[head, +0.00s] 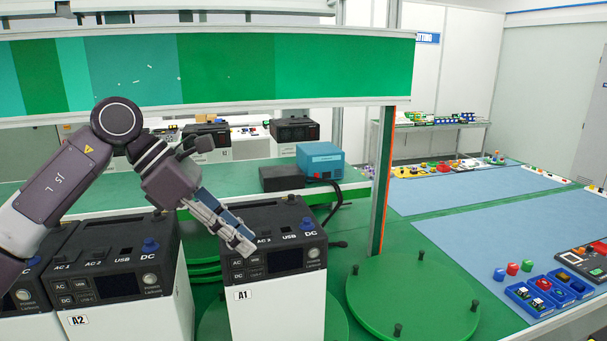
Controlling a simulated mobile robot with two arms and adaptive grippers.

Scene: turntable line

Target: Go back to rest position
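My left gripper (238,240) comes in from the left on a dark, bent arm and points down to the right. Its fingers lie close together, with nothing visible between them. The tips show in front of the top of the power unit labelled A1 (277,305), at its left side. I cannot tell whether they touch it. The unit stands upright, with a black top and white body. My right gripper is not in view.
Unit A2 (130,312) stands at the left, behind and below my arm. A green round turntable (412,300) with black pegs is right of A1. A blue box (320,160) sits on the shelf behind. Blue part trays (535,297) lie on the right table.

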